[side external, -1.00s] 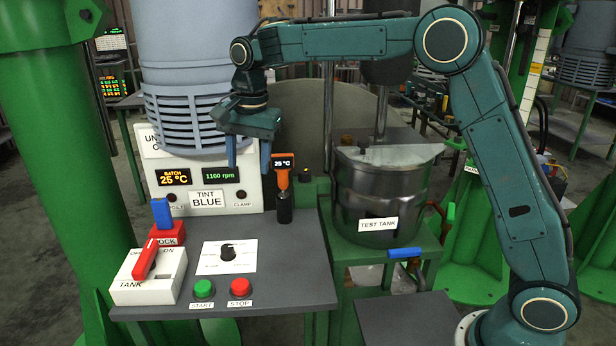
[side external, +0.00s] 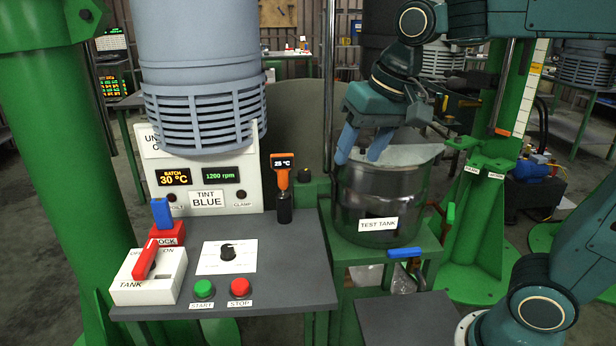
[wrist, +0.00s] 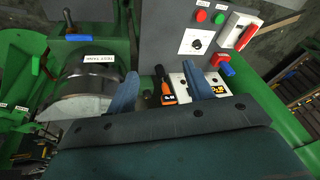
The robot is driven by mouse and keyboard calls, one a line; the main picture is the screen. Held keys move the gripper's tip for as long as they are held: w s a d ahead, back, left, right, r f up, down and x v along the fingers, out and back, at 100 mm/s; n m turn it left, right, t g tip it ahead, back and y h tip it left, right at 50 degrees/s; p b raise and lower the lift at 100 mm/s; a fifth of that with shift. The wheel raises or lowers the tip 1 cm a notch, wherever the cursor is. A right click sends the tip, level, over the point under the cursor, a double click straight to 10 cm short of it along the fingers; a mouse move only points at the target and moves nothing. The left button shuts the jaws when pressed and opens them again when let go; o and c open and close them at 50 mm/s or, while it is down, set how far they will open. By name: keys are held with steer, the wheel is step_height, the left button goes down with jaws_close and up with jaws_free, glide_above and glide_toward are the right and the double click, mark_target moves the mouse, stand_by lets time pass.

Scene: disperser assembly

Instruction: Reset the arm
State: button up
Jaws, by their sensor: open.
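My gripper (side external: 362,150) is open and empty. In the side external view it hangs over the left part of the metal test tank (side external: 385,195), with its blue fingers pointing down near the rim. Whether the fingers touch the tank cannot be told. In the wrist view my gripper (wrist: 165,92) shows its two blue fingers spread apart. The test tank (wrist: 90,90) lies to their left there, and the orange-topped thermometer (wrist: 166,98) shows between them.
The grey control desk (side external: 290,262) carries a dial (side external: 227,252), a green start button (side external: 203,290), a red stop button (side external: 239,287) and a red lever (side external: 145,260). A white panel (side external: 205,195) reads 30 °C and 1200 rpm. The grey motor housing (side external: 195,60) hangs above it.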

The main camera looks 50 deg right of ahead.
steer(key=s+d+f+n+t, duration=0.1)
steer(key=s+f+n, duration=0.3)
steer(key=s, duration=0.8)
steer(key=shift+s+d+f+n+t, duration=0.2)
steer(key=shift+s+f+n+t, duration=0.15)
steer(key=shift+f, duration=0.5)
